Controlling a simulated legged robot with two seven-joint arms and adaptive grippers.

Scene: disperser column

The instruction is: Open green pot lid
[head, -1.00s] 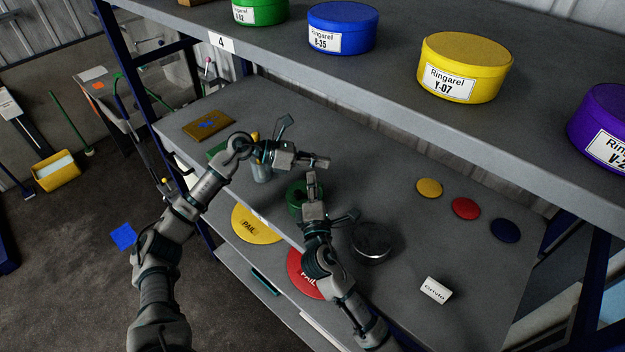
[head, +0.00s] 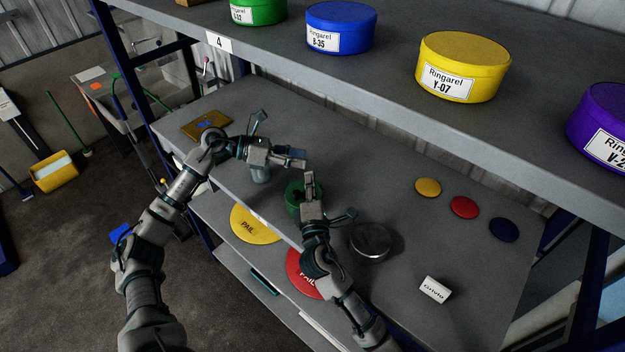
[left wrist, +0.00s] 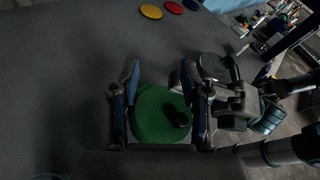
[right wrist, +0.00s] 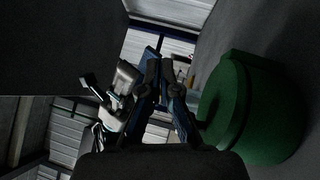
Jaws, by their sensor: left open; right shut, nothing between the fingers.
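The green pot (head: 293,198) stands on the grey table, partly hidden by my right gripper in the head view. My right gripper (head: 309,176) is shut and empty beside the pot. The pot's green side (right wrist: 262,110) fills the right of the right wrist view.
A dark round metal container (head: 370,241) stands right of the pot. Yellow (head: 428,187), red (head: 464,207) and blue (head: 503,230) discs and a white label block (head: 434,289) lie farther right. The upper shelf (head: 400,95) with coloured tubs overhangs the back. The table's middle right is clear.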

